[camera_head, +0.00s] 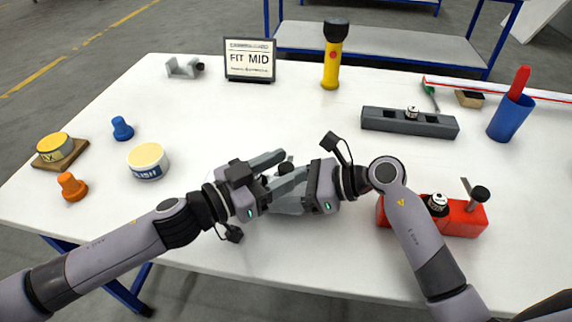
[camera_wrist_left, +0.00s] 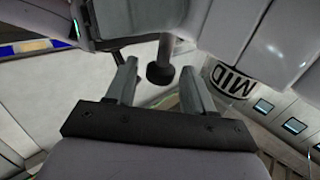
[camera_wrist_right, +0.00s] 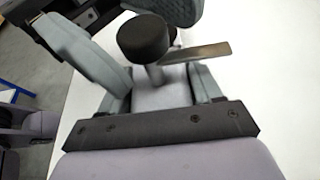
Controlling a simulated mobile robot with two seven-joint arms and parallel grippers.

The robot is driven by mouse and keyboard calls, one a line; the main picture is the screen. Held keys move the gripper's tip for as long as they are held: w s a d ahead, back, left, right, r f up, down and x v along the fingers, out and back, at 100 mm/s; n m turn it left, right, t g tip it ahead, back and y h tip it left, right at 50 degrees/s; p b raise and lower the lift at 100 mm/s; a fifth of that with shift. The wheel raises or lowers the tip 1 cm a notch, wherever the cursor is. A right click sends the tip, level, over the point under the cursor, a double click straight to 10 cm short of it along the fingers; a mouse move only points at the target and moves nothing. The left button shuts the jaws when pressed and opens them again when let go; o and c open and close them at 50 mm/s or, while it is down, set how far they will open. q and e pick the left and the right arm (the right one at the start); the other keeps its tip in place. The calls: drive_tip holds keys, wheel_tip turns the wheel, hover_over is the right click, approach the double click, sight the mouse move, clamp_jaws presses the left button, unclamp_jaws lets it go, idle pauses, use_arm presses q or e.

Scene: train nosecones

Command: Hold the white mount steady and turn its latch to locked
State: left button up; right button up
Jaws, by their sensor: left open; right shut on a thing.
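The white mount (camera_wrist_right: 160,92) shows as a pale block between the fingers of my right gripper (camera_wrist_right: 155,75), which is shut on it. In the head view it is mostly hidden behind the grippers at the table's front middle. Its latch has a black round knob (camera_wrist_right: 144,38) and a flat metal lever (camera_wrist_right: 195,53) pointing right in the right wrist view. My left gripper (camera_head: 291,166) is open at the latch. In the left wrist view the black knob (camera_wrist_left: 160,74) sits between and just beyond its fingertips; I cannot tell whether they touch it.
A red mount (camera_head: 460,220) with its own knob stands right of my right forearm. A grey slotted block (camera_head: 410,123), blue cup (camera_head: 511,118), yellow flashlight (camera_head: 332,70) and "FIT MID" sign (camera_head: 249,72) stand farther back. A round tin (camera_head: 148,172) sits left. The table's back middle is clear.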

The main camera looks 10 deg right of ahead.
use_arm(q)
drive_tip(key=shift+w+d, duration=0.25)
drive_tip(key=shift+d, duration=0.25)
clamp_jaws()
drive_tip(key=shift+r, duration=0.1)
